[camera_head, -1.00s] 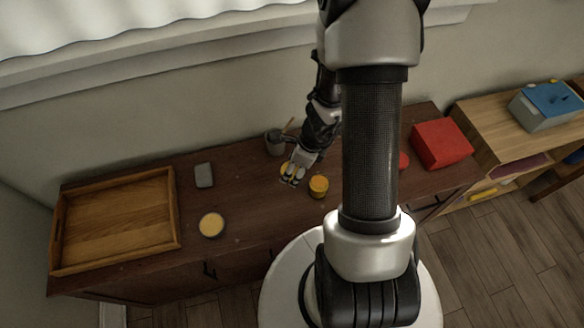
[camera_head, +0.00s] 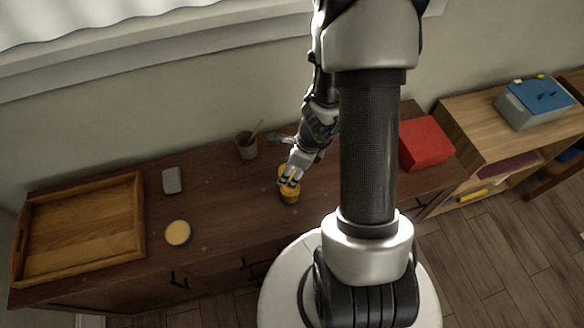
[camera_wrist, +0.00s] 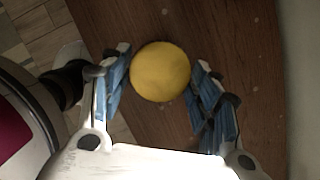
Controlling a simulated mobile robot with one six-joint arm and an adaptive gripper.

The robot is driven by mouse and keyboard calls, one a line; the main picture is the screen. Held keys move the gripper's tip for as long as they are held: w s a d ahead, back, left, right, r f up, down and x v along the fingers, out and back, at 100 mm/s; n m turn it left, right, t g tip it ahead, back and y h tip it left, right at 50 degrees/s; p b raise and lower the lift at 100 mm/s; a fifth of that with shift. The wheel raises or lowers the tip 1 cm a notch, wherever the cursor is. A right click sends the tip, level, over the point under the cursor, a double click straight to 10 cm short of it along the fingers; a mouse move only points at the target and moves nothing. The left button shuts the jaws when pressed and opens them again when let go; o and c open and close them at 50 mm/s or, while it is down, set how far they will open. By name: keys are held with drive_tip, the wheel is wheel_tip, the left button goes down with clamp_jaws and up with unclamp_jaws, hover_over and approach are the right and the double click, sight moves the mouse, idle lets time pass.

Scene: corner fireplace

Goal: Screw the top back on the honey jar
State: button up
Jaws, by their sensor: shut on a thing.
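The honey jar (camera_head: 290,198) is a small orange-yellow jar standing on the dark wooden cabinet top. My gripper (camera_head: 289,182) is right above it, pointing down, with its fingers closed around the round yellow lid (camera_wrist: 160,72). In the wrist view the lid sits between the blue-padded fingers of my gripper (camera_wrist: 158,82) and hides the jar beneath. In the head view the lid is mostly covered by the fingers. It lies over the jar's top or very near it; I cannot tell whether lid and jar touch.
On the cabinet (camera_head: 220,215) are a wooden tray (camera_head: 137,205), a small grey box (camera_head: 172,181), a round yellow-topped thing (camera_head: 178,233) and a grey cup (camera_head: 246,147) with a stick. A red box (camera_head: 425,144) stands to the right.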

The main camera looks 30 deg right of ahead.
drive_tip(key=shift+f+b, duration=2.35)
drive_tip(key=shift+f, duration=0.1)
drive_tip(key=shift+f+b, duration=1.05)
drive_tip(key=shift+b, duration=0.1)
idle(1.0)
drive_tip(key=shift+m+t+h+b, duration=0.35)
drive_tip(key=shift+m+b, duration=0.6)
drive_tip(key=shift+m, duration=0.55)
drive_tip(key=shift+f+m+b, duration=0.1)
drive_tip(key=shift+m+b, duration=0.35)
drive_tip(key=shift+m, duration=0.15)
drive_tip(key=shift+m+h+b, duration=0.3)
drive_tip(key=shift+m+h, duration=0.05)
drive_tip(key=shift+m, duration=0.55)
